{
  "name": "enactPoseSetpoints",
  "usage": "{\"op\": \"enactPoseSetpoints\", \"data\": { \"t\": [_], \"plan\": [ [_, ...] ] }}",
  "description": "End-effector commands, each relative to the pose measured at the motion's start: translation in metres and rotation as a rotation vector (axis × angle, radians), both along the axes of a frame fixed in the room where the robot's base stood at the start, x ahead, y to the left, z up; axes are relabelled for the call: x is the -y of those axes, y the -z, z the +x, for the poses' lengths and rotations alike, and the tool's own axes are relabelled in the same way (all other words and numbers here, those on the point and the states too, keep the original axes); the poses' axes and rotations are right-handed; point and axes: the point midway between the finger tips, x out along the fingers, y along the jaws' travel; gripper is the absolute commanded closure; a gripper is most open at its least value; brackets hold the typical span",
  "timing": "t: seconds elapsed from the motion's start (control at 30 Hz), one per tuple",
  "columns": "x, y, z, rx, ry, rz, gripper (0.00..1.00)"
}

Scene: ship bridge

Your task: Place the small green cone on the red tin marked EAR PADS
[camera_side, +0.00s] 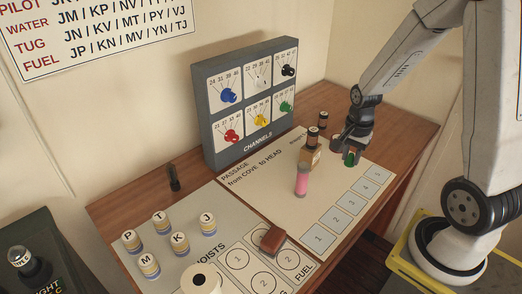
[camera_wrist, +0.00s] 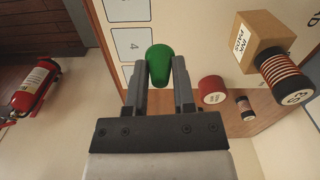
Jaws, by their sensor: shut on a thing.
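My gripper (camera_wrist: 158,72) is shut on the small green cone (camera_wrist: 158,62), which sits between the two fingertips in the wrist view. In the side view, the green cone (camera_side: 350,158) shows at the fingertips, above the right part of the white sheet. A short red tin (camera_wrist: 211,86) stands just right of the fingers in the wrist view, apart from the cone. Its marking cannot be read here. In the side view I cannot make out the red tin, probably hidden by the gripper.
A tan box (camera_wrist: 262,32) marked INK PADS and a wound spool (camera_wrist: 283,78) are near the tin, with a smaller spool (camera_wrist: 244,106) beyond. A pink cylinder (camera_side: 302,180) stands on the sheet. The grey channel panel (camera_side: 252,100) rises behind. Numbered squares (camera_side: 341,205) are clear.

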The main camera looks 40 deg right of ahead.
Motion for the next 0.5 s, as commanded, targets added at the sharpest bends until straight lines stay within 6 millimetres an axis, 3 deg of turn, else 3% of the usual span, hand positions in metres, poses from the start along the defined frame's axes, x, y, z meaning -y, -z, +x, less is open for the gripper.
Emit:
{"op": "enactPoseSetpoints", "data": {
  "t": [0.23, 0.5],
  "plan": [
    [0.014, -0.011, 0.003, 0.002, 0.021, -0.002, 1.0],
    [0.06, -0.049, 0.005, 0.004, 0.084, -0.003, 1.0]
  ]
}}
